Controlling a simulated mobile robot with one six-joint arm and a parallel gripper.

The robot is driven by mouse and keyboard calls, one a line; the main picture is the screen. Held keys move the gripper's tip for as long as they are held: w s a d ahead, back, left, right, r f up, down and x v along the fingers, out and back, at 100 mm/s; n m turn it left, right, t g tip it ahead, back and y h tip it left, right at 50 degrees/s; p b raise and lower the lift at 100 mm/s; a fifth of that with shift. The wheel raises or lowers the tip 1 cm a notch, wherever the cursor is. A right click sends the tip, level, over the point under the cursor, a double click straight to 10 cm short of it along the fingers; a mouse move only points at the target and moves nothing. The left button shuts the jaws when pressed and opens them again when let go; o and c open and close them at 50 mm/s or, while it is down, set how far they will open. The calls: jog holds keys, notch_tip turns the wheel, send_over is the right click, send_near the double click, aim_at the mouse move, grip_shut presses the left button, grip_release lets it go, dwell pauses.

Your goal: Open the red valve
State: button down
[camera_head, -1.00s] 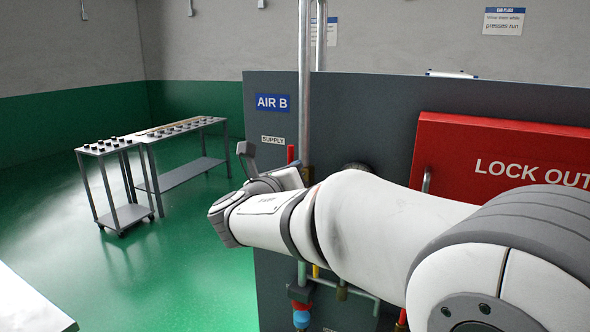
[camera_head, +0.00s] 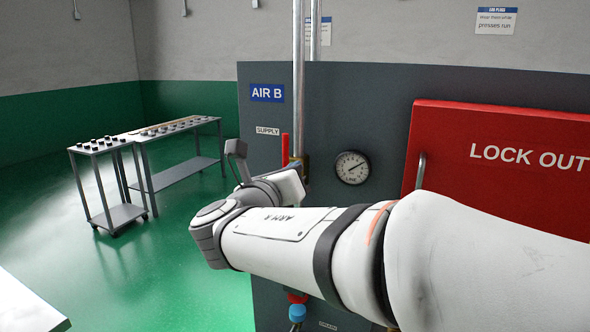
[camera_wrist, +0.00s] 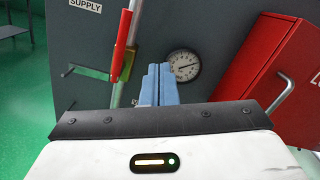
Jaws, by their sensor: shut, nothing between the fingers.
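A red valve handle (camera_head: 285,148) stands upright beside a metal pipe, just right of the SUPPLY label. In the wrist view the red handle (camera_wrist: 122,45) lies along the pipe, left of my gripper's fingers. My gripper (camera_wrist: 158,84) shows there as two blue fingers, shut together and empty, pointing toward the panel between the handle and a round gauge. The fingers appear apart from the handle; their depth to it is hard to tell. In the head view my wrist hides the fingers and the lower part of the handle.
The gauge (camera_head: 352,168) is on the grey panel (camera_head: 330,100). A red LOCK OUT box (camera_head: 450,145) with a metal handle juts out at right. A small red part and a blue part (camera_head: 297,312) show below my arm.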

jog(key=shift+b+v, duration=0.3)
jog(key=shift+v, duration=1.65)
jog(key=shift+d+r, duration=0.1)
jog(key=shift+r, duration=0.05)
jog(key=s+d+f+m+g, duration=0.3)
jog(key=d+f+m+g, duration=0.2)
jog(key=d+f+m, duration=0.25)
jog(key=s+d+f+m+g, duration=0.3)
jog(key=d+f+m+g, duration=0.2)
jog(key=d+f+m, duration=0.3)
jog(key=s+d+f+m+g+y, duration=0.1)
jog(key=s+f+m+g+y, duration=0.2)
jog(key=s+f+m+y, duration=0.4)
jog(key=s+f+m, duration=0.2)
jog(key=s+m, duration=0.3)
jog(key=m, duration=0.8)
jog(key=shift+d+f+g, duration=0.15)
jog(key=shift+f+g, duration=0.25)
jog(key=shift+m, duration=0.25)
